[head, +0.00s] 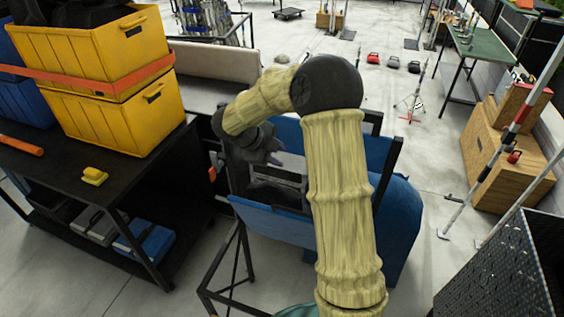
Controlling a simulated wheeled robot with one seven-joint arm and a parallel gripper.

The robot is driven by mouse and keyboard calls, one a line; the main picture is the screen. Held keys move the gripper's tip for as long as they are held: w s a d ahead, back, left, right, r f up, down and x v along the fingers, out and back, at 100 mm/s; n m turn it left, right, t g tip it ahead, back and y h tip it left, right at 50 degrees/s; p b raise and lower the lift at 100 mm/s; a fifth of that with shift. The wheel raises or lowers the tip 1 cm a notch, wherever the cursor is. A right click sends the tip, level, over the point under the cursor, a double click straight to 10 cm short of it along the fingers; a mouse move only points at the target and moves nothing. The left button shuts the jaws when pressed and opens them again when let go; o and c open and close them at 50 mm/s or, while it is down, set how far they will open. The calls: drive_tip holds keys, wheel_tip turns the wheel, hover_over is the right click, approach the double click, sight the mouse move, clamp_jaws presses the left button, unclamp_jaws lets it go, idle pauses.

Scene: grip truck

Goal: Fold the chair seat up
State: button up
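A chair with blue panels (272,222) and a dark frame stands in the middle of the head view, beside the black table. My arm crosses in front of it and hides much of its right half. I cannot clearly tell its seat from its other panels. My gripper (268,158) is dark and hangs over the chair's left part, close to the dark parts inside the frame. Its fingers blend with these parts, so I cannot tell whether it touches them, or whether it is open or shut.
A black table (165,158) on the left carries yellow crates (125,118) and a small yellow item (94,176). A thin black metal frame (238,262) stands in front of the chair. A dark perforated box (510,265) is at lower right. Open floor lies behind to the right.

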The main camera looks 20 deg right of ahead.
drive_tip(key=s+a+f+m+t+h+b, duration=0.1)
drive_tip(key=s+a+f+t+h+b, duration=0.2)
drive_tip(key=s+a+f+b, duration=0.3)
drive_tip(key=s+a+f+m+t+h+b, duration=0.2)
drive_tip(key=s+a+f+h+b, duration=0.3)
drive_tip(key=b, duration=1)
wheel_tip(320, 180, down, 4)
drive_tip(key=shift+s+a+f+t+h, duration=0.35)
drive_tip(key=shift+s+t, duration=0.45)
drive_tip(key=shift+s, duration=0.45)
drive_tip(key=shift+r, duration=0.1)
drive_tip(key=p+x, duration=0.2)
drive_tip(key=x, duration=1.5)
drive_tip(key=shift+w+d, duration=0.1)
drive_tip(key=shift+w, duration=0.1)
drive_tip(key=shift+s, duration=0.1)
